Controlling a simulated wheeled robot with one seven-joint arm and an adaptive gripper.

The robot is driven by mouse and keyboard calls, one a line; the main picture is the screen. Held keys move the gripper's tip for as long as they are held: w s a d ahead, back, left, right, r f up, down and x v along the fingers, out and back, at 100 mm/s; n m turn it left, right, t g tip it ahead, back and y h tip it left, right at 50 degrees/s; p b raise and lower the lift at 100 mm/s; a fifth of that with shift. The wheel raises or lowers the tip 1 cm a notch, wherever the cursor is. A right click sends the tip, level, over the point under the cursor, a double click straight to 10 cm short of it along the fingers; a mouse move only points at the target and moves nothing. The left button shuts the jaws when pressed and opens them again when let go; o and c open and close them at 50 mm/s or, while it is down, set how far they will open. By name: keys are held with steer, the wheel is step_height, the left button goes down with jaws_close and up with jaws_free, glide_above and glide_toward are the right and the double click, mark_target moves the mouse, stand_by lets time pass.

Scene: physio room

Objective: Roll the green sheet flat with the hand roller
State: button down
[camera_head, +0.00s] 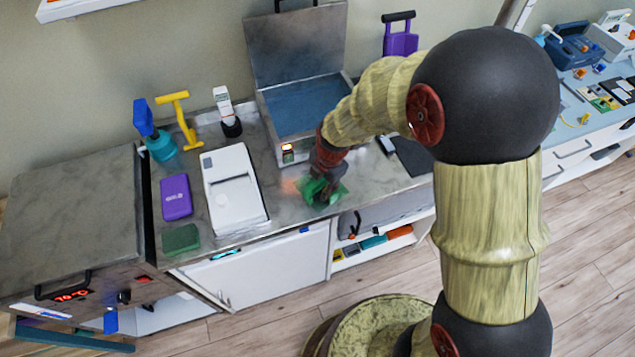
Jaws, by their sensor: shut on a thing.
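My gripper (318,186) is low over the steel counter, in front of the open water bath. It is shut on the green sheet (336,197), which looks crumpled and uneven around the fingers. The fingertips and part of the sheet are hidden by the gripper itself. I cannot tell how much of the sheet touches the counter. A yellow tool with a crossbar and handle (180,118) stands at the back left of the counter. It may be the hand roller, but I cannot tell for sure.
The open bath (295,106) holds blue water behind my gripper. A white device (235,188), purple box (176,197), green block (181,239), teal-and-blue bottle (158,142) and white bottle (226,110) stand left. A dark flat pad (411,156) lies right.

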mark_target(306, 179)
steer(key=shift+w+a, duration=1)
steer(key=shift+w, duration=0.2)
steer(key=shift+w+a, duration=0.95)
steer(key=shift+w, duration=0.25)
steer(key=shift+w+a+r, duration=0.15)
steer(key=shift+w, duration=0.1)
steer(key=shift+s+d+b, duration=0.3)
steer(key=shift+s+d, duration=0.8)
steer(key=shift+s, duration=0.3)
steer(key=shift+s+d+b, duration=0.3)
steer(key=shift+s+d, duration=0.75)
steer(key=shift+s, duration=0.3)
steer(key=shift+w+a, duration=1)
steer(key=shift+w, duration=0.25)
steer(key=shift+w+a, duration=1)
steer(key=shift+w, duration=0.25)
steer(key=shift+w+a, duration=0.15)
steer(key=shift+w, duration=0.1)
steer(key=shift+s+d+b, duration=0.2)
steer(key=shift+s+d, duration=0.9)
steer(key=shift+s, duration=0.3)
steer(key=shift+s+d+b, duration=0.2)
steer(key=shift+s+d, duration=0.85)
steer(key=shift+s, duration=0.3)
steer(key=shift+r+p, duration=2.4)
steer(key=shift+r, duration=1.45)
